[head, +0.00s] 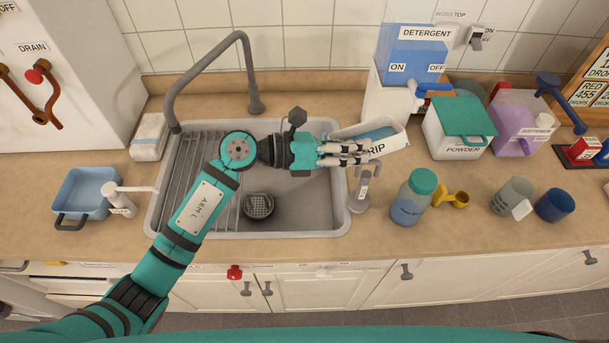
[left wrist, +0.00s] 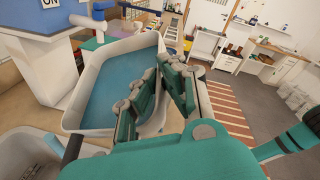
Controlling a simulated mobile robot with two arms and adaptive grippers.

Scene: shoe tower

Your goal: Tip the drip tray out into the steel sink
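The drip tray (head: 393,150) is a white, open tray marked DRIP with blue liquid in it. It is off the counter, at the right end of the steel sink (head: 308,208), partly beyond its right rim. My left gripper (head: 362,154) is shut on the tray's near wall; its fingers hide part of the label. In the left wrist view the tray (left wrist: 74,118) holds a broad pool of blue liquid, with the fingers (left wrist: 158,92) on either side of its wall. The tray looks about level. My right gripper is not in view.
A grey faucet (head: 253,75) arches over the sink's left part. A blue tub (head: 84,192) lies left. The basin's right side has free room.

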